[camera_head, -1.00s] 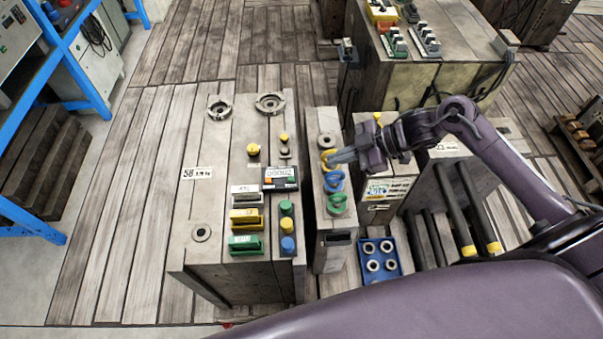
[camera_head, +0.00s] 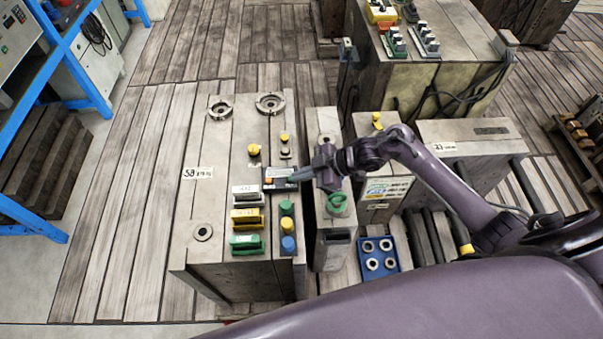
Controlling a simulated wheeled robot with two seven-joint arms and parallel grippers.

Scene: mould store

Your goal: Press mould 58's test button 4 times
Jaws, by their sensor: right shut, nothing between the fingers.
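Mould 58 (camera_head: 188,235) is the grey block left of centre, with a white label (camera_head: 197,173) reading 58 on its top. A dark counter box (camera_head: 270,188) sits on its right part, with a small orange spot at its left end. Below it stand a green button (camera_head: 287,207), a yellow button (camera_head: 286,226) and a blue button (camera_head: 288,244). I cannot tell which is the test button. My right gripper (camera_head: 295,178) is shut and empty. Its tips are over the right end of the counter box and hide part of its display; I cannot tell whether they touch.
White, yellow and green connectors (camera_head: 246,217) stand left of the buttons. A blue tray (camera_head: 389,245) with several rings lies further right. The plank floor left is clear.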

